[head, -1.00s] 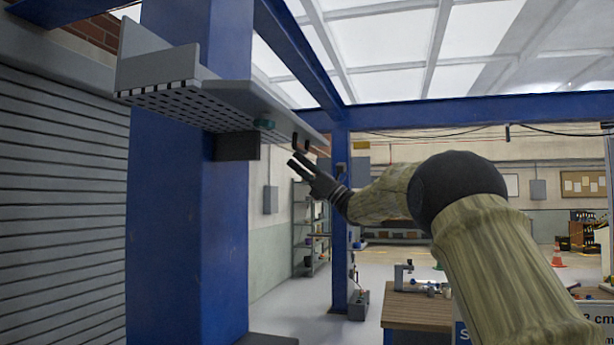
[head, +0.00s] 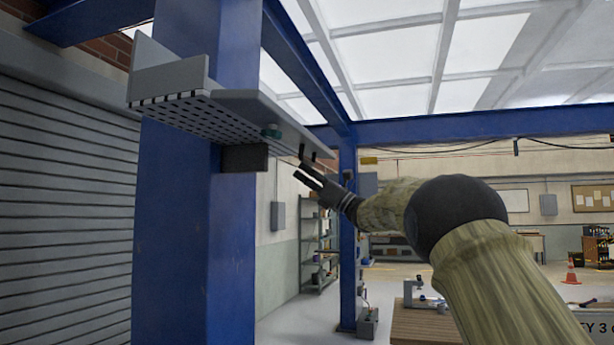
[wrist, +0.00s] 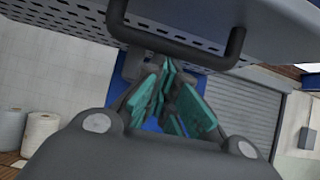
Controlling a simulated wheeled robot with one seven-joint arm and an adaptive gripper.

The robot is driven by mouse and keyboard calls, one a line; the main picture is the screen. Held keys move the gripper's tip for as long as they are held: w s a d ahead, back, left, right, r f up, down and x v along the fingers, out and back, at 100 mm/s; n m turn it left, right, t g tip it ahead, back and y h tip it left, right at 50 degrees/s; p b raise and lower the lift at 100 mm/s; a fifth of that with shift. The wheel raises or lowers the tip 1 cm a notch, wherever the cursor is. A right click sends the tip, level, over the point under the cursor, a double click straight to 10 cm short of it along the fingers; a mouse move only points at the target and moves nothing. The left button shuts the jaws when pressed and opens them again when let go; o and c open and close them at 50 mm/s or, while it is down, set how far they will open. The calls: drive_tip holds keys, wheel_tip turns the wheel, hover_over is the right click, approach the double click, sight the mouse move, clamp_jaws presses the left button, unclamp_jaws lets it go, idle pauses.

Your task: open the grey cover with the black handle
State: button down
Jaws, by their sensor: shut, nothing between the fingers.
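The grey cover (head: 262,112) is a panel on the raised grey unit at upper left in the head view. Its black handle (head: 308,153) sits near the panel's right end. In the wrist view the handle (wrist: 175,46) is a dark U-shaped bar across the top, and part of the grey cover (wrist: 275,32) shows at upper right. My gripper (head: 304,172) is just below the handle in the head view. In the wrist view my gripper's teal-padded fingers (wrist: 168,66) meet with nothing between them, close to the bar; whether they touch it I cannot tell.
A perforated grey shelf (head: 190,112) adjoins the cover, with a dark block (head: 245,158) under it. A thick blue column (head: 178,230) stands below and left. A thinner blue post (head: 348,240) stands behind my gripper. A wooden workbench (head: 425,325) is at lower right.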

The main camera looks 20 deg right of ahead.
drive_tip(key=s+d+f+b, duration=0.2)
drive_tip(key=d+f+b, duration=0.1)
drive_tip(key=f, duration=0.5)
drive_tip(key=shift+s+d+b, duration=0.25)
drive_tip(key=shift+d+b, duration=0.1)
drive_tip(key=shift+d, duration=0.15)
drive_tip(key=shift+f, duration=0.15)
